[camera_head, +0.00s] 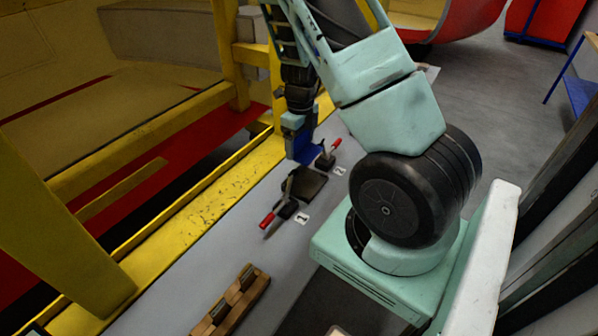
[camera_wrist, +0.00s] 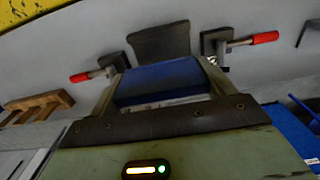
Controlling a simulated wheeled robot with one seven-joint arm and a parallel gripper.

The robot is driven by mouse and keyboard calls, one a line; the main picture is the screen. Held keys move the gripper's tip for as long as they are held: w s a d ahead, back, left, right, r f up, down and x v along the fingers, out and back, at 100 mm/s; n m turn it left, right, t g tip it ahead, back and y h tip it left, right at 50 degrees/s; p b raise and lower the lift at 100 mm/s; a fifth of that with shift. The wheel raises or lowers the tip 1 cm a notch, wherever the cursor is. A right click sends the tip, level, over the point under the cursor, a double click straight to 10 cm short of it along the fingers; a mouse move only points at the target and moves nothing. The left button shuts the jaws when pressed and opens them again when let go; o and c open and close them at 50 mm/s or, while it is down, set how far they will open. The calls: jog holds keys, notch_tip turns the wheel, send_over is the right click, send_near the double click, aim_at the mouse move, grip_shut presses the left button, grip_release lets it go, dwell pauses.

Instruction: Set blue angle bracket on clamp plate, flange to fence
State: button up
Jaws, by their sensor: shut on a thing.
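My gripper (camera_head: 298,132) is shut on the blue angle bracket (camera_head: 303,150) and holds it near the far end of the clamp plate (camera_head: 310,183). In the wrist view the bracket (camera_wrist: 160,80) sits between my two fingers, its broad blue face showing. Red-handled clamps flank the plate: one nearer (camera_head: 268,219) by label 1, one farther (camera_head: 335,145) by label 2. I cannot tell the plate's fence apart. The height of the bracket above the bench is unclear.
A wooden block holder (camera_head: 232,302) stands on the grey bench (camera_head: 190,262) at the near end. A yellow beam (camera_head: 215,192) runs along the bench's left edge, with yellow posts beyond. The bench between holder and clamps is clear. A blue surface (camera_wrist: 290,128) shows at the right in the wrist view.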

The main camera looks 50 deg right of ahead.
aim_at(300, 180)
notch_tip(300, 180, down, 11)
jog(key=shift+f, duration=0.1)
dwell(0.3)
jog(key=shift+f, duration=0.1)
jog(key=o, duration=1.1)
notch_tip(300, 180, up, 12)
jog(key=shift+r, duration=0.15)
jog(key=a+r+n+y, duration=0.1)
jog(key=a+r+n, duration=0.3)
jog(key=a+n, duration=0.7)
jog(key=a+r+n+y, duration=0.1)
jog(key=a+r+n, duration=0.4)
jog(key=a, duration=0.9)
jog(key=s+a+r+n, duration=0.2)
jog(key=s+a+n, duration=0.3)
jog(key=n, duration=0.4)
jog(key=s+a+r+n+h, duration=0.1)
jog(key=s+a+r+n, duration=0.2)
jog(key=n, duration=0.6)
jog(key=s+a+r+n, duration=0.2)
jog(key=s+a+n, duration=0.5)
jog(key=s+n, duration=0.2)
jog(key=shift+s+a+r, duration=0.1)
jog(key=shift+a+r, duration=0.15)
jog(key=shift+a, duration=0.15)
